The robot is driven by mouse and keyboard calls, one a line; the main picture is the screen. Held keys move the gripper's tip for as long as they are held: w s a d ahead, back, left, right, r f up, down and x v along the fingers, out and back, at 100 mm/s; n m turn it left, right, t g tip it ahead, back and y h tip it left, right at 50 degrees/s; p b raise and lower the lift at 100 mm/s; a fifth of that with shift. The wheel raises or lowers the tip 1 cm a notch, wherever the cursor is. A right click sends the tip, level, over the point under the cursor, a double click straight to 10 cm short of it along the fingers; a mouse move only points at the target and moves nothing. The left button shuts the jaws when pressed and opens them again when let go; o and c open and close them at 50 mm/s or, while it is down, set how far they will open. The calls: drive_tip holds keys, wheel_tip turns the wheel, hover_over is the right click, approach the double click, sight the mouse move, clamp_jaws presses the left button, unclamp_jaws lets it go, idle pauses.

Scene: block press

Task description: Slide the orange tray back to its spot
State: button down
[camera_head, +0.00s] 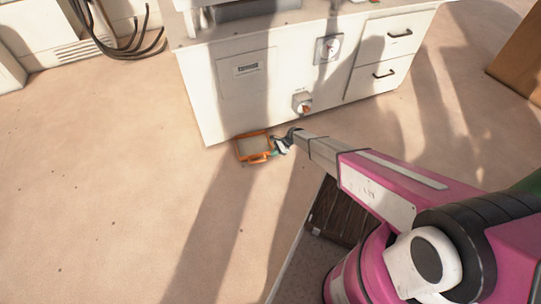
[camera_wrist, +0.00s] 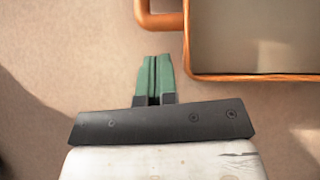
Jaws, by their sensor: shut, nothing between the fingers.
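The orange tray (camera_head: 237,150) lies on the floor against the foot of the white cabinet in the head view. It has an orange rim, a grey inside and a handle (camera_head: 259,158) on its near side. In the wrist view the tray's rim (camera_wrist: 250,77) fills the upper right, and its handle (camera_wrist: 160,21) shows at the top. My gripper (camera_head: 274,153) is low beside the tray's right side in the head view. In the wrist view my gripper (camera_wrist: 154,60) has its green fingers together and empty, pointing near the handle and the tray's corner. I cannot tell whether they touch the tray.
The white cabinet (camera_head: 225,110) stands just behind the tray, with a gauge (camera_head: 328,49), a knob (camera_head: 302,102) and two drawers (camera_head: 385,72) on its front. Open floor (camera_head: 100,190) lies to the left. Black cables (camera_head: 120,40) hang at the upper left. A brown object (camera_head: 520,65) stands at the far right.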

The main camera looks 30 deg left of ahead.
drive_tip(key=w+d+r+n+t+h, duration=0.1)
drive_tip(key=w+d+r, duration=0.3)
drive_tip(key=d+r, duration=0.65)
drive_tip(key=w+d+r+n+t, duration=0.1)
drive_tip(key=w+d+r, duration=0.4)
drive_tip(key=d+r, duration=0.55)
drive_tip(key=s+d+r+n+t+h, duration=0.1)
drive_tip(key=s+d+r, duration=0.3)
drive_tip(key=d+r, duration=0.6)
drive_tip(key=s+d+r+n+t+h, duration=0.2)
drive_tip(key=s+d+r+n, duration=0.1)
drive_tip(key=d+r, duration=0.8)
drive_tip(key=s+d+r+n+t+h, duration=0.1)
drive_tip(key=s+d+r, duration=0.4)
drive_tip(key=d+r, duration=0.5)
drive_tip(key=d+n+h, duration=0.1)
drive_tip(key=d, duration=0.6)
drive_tip(key=shift+s+r+t, duration=0.4)
